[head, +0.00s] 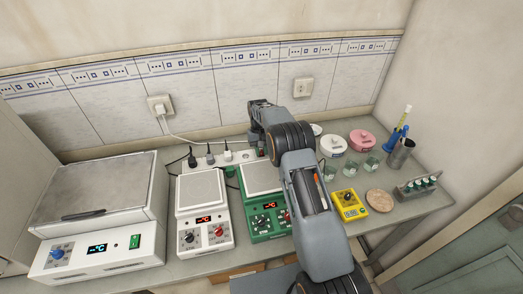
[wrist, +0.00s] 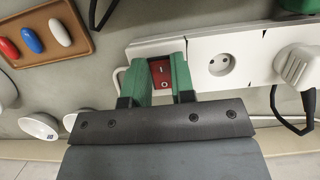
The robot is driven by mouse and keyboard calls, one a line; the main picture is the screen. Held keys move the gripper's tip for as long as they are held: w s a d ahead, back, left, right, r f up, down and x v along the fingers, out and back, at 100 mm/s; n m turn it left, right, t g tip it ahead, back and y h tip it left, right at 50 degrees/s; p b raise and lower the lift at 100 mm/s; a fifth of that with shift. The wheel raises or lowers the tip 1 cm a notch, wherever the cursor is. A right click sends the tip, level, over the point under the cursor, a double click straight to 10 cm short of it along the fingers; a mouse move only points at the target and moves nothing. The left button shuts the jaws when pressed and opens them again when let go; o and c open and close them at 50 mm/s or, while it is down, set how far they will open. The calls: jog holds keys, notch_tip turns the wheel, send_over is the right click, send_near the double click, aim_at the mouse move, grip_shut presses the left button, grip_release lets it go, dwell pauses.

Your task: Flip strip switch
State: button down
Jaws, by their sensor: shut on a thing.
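The white power strip (head: 242,157) lies along the back of the bench in the head view, with plugs in it. In the wrist view the strip (wrist: 239,46) runs across the top right, with an empty round socket next to its red rocker switch (wrist: 160,74). My gripper (wrist: 158,66) has its green fingers on both sides of the red switch, shut on it. The switch's markings show between the fingers. The lower edge of the switch's housing is partly hidden by the gripper. In the head view my arm hides most of the gripper and the switch.
Two hotplates, white (head: 203,210) and green (head: 262,195), stand in front of the strip, with a larger white heater (head: 95,215) at left. A yellow device (head: 349,205), small beakers and pink-and-white containers stand to the right. A brown tray (wrist: 85,45) holds coloured capsule-shaped pieces.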

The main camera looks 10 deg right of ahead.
jog(key=c, duration=1)
grip_release()
jog(key=shift+o, duration=0.2)
jog(key=shift+r, duration=0.1)
jog(key=p+v, duration=0.1)
jog(key=v, duration=1.2)
jog(key=shift+r+p, duration=0.25)
jog(key=shift+p, duration=0.05)
jog(key=shift+w, duration=0.1)
